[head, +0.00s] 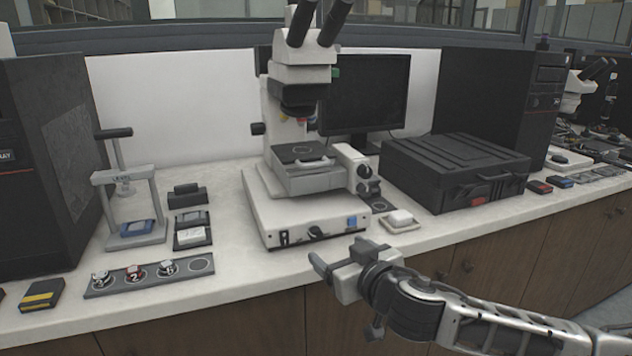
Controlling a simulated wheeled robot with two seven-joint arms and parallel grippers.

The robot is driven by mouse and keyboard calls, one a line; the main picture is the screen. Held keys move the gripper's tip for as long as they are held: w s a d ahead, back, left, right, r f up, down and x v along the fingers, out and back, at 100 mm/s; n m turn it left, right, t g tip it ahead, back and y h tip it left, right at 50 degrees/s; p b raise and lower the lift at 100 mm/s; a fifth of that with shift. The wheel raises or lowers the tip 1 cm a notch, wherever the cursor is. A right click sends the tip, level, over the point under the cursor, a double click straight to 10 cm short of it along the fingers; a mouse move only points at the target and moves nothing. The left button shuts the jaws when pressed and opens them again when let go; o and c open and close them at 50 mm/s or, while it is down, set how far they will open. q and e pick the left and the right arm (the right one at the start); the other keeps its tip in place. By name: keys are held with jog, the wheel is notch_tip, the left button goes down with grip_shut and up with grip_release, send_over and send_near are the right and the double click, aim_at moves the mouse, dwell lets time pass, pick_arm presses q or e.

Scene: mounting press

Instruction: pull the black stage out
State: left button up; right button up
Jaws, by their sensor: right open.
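A white microscope (302,72) stands at the middle of the bench. Its stage (303,151) has a black top and sits under the objective, above a light grey block with a thin handle-like bar at its front. My right gripper (338,260) is open and empty. It is in front of the microscope base near the bench's front edge, well apart from the stage and lower in the picture. My left gripper is out of view.
A grey hand press (126,185) holding a blue piece stands at left. A grey strip (140,278) with several small round parts lies before it. A white pad (400,221) and a black case (452,168) are right of the microscope.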

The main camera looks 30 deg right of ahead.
notch_tip(320, 180, up, 9)
jog(key=w+d+m+t+h, duration=0.1)
jog(key=d+m+t+h, duration=0.1)
jog(key=d, duration=0.1)
pick_arm(q)
jog(key=p, duration=0.1)
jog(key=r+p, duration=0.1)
jog(key=p, duration=0.1)
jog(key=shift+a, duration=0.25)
pick_arm(e)
send_near(317, 166)
jog(key=x, duration=0.9)
jog(key=shift+c, duration=0.4)
